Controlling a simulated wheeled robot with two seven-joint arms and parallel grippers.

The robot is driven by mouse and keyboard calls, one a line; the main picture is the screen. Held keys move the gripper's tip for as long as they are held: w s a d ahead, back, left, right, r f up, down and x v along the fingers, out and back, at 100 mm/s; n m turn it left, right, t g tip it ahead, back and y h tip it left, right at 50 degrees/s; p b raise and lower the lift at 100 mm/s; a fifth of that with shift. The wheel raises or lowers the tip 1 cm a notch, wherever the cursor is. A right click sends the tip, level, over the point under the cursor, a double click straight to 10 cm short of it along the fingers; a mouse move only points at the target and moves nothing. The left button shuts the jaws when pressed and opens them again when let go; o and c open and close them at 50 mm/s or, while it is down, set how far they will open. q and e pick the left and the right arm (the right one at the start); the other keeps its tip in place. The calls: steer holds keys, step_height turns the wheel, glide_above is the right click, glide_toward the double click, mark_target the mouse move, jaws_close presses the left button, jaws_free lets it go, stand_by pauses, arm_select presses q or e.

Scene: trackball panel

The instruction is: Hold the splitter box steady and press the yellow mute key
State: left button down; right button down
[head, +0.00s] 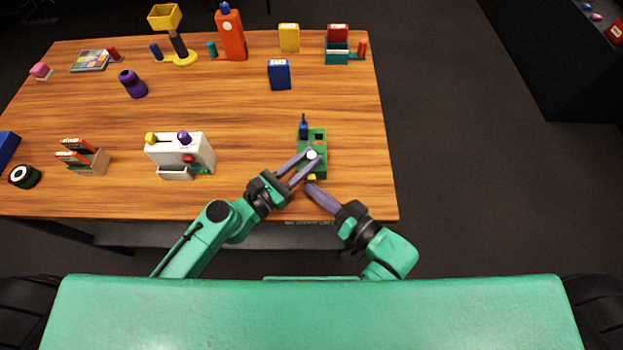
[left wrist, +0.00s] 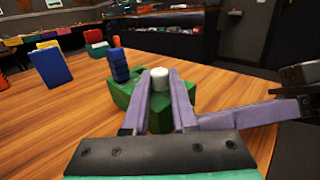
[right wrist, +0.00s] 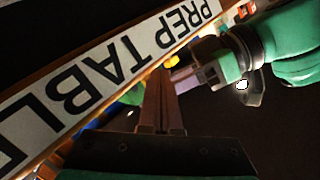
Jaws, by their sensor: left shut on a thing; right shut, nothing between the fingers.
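The green splitter box (head: 319,139) stands near the table's right front, with a blue post (head: 303,128), a white knob (head: 312,155) on top and the yellow mute key (head: 311,178) at its near end. My left gripper (head: 313,157) is shut on the white knob; the left wrist view shows its fingers on either side of the knob (left wrist: 160,74). My right gripper (head: 310,186) is shut and empty, its tips at the yellow key. In the right wrist view a yellow patch (right wrist: 171,61) shows just past the tips; contact cannot be told.
A white box (head: 166,153) with yellow and purple knobs stands left of my left gripper. A blue block (head: 279,74) stands behind the splitter box. The wooden table (head: 235,115) is clear between them. Its front edge lies under my arms.

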mark_target(317, 220)
steer(key=shift+w, duration=0.25)
stand_by(0.5)
steer(key=shift+s, duration=0.9)
steer(key=shift+s, duration=2.55)
arm_select(q)
steer(key=c, duration=0.6)
jaws_free()
steer(key=shift+c, duration=0.2)
